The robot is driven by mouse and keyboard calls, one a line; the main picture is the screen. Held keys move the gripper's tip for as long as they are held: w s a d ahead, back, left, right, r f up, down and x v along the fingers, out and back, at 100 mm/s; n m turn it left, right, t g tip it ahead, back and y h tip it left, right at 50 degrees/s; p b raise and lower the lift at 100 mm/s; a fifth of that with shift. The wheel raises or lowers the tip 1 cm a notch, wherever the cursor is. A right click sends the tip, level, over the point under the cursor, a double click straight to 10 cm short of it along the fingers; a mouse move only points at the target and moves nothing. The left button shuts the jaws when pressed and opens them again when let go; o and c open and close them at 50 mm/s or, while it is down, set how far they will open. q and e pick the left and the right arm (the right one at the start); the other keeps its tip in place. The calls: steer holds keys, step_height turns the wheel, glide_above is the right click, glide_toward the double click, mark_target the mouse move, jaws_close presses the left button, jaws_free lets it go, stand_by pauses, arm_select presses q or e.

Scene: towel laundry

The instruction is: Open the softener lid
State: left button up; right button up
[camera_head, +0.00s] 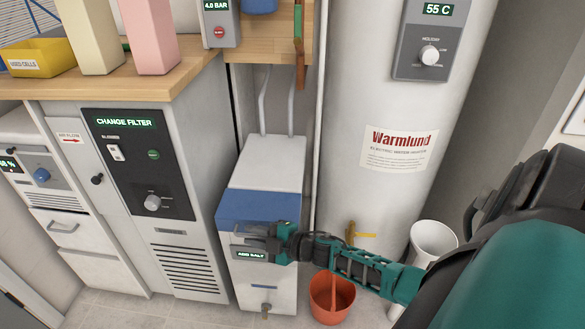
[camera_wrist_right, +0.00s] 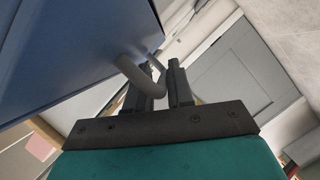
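The softener (camera_head: 268,165) is a white box on the floor with a blue lid (camera_head: 258,207) at its front top and an "ADD SALT" display below. The lid looks down. My right gripper (camera_head: 276,243) is at the softener's front, just below the lid's front edge. In the right wrist view, the blue lid (camera_wrist_right: 75,50) fills the upper left and its grey curved handle (camera_wrist_right: 135,72) runs between the fingers of my right gripper (camera_wrist_right: 162,78). The narrow finger gap is about the handle's thickness, so the fingers look closed on it. My left gripper is not in view.
A cabinet (camera_head: 150,150) with a "CHANGE FILTER" display stands to the left under a wooden counter (camera_head: 190,75). A water heater (camera_head: 385,110) stands to the right. An orange bucket (camera_head: 331,298) and a white bin (camera_head: 432,240) are on the floor near my right arm.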

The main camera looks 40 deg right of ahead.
steer(key=p+v, duration=0.3)
steer(key=v, duration=0.7)
steer(key=shift+s+f, duration=0.15)
steer(key=shift+s, duration=0.15)
steer(key=shift+d, duration=0.1)
